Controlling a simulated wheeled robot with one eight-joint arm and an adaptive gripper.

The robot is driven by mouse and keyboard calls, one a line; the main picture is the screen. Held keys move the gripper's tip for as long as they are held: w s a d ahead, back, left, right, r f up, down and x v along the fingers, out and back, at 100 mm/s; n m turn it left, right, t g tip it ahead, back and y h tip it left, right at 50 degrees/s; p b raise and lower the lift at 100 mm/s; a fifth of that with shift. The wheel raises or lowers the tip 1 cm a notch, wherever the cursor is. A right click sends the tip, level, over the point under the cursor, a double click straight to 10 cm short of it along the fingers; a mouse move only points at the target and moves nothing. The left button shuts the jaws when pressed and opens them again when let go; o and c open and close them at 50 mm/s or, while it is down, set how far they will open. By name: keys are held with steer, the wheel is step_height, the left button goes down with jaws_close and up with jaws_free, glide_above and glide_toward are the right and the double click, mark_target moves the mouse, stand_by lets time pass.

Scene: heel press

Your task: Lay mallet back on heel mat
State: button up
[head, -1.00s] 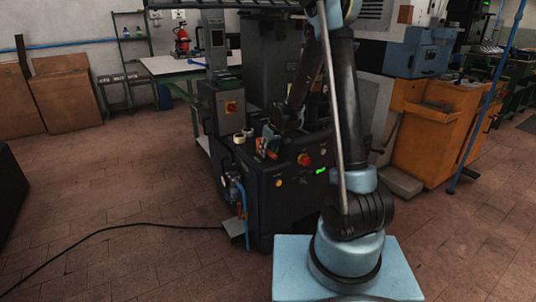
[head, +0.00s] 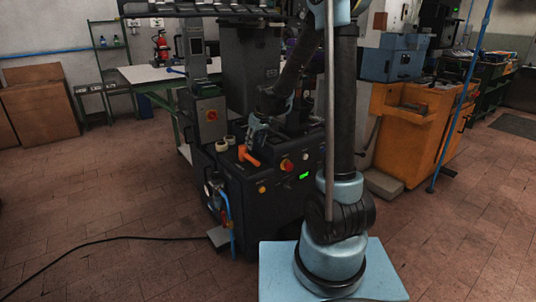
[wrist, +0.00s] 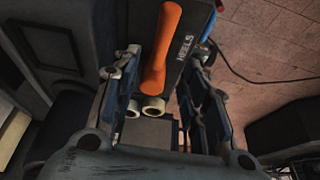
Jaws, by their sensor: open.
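The orange mallet (head: 248,156) is at the front left of the dark press top, just below my gripper (head: 257,128). In the wrist view the mallet's long orange handle (wrist: 164,45) runs between the spread blue-grey fingers of my gripper (wrist: 168,70), with gaps on both sides. The fingers are open and hold nothing. A dark heel mat (wrist: 186,66) lettered "HEELS" lies beside and partly under the handle in that view. I cannot tell whether the whole mallet rests on it, and I cannot make out the mallet's head.
Two cream rolls (wrist: 153,106) stand close to the handle; they also show in the head view (head: 221,144). A red button (head: 287,165) and a green display (head: 304,176) are on the press front. A black cable (head: 110,240) crosses the floor.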

steer(key=s+d+r+m+h, duration=0.1)
steer(key=s+d+r+m, duration=0.15)
steer(key=s+d, duration=0.55)
steer(key=s+d+r+m, duration=0.1)
steer(key=s+d+r, duration=0.4)
steer(key=s, duration=0.6)
steer(key=s+d+f+m, duration=0.1)
steer(key=s+d+f, duration=0.1)
steer(key=s, duration=0.4)
steer(key=s+d+f+m+h, duration=0.1)
steer(key=s+d+f, duration=0.1)
steer(key=s, duration=0.4)
steer(key=s+d+f+m+g, duration=0.1)
steer(key=s+d+f, duration=0.1)
steer(key=s+d, duration=0.2)
steer(key=shift+s+d+f, duration=0.3)
steer(key=shift+s+f, duration=0.05)
steer(key=shift+s, duration=0.65)
steer(key=shift+w+f, duration=0.2)
steer(key=shift+w, duration=0.3)
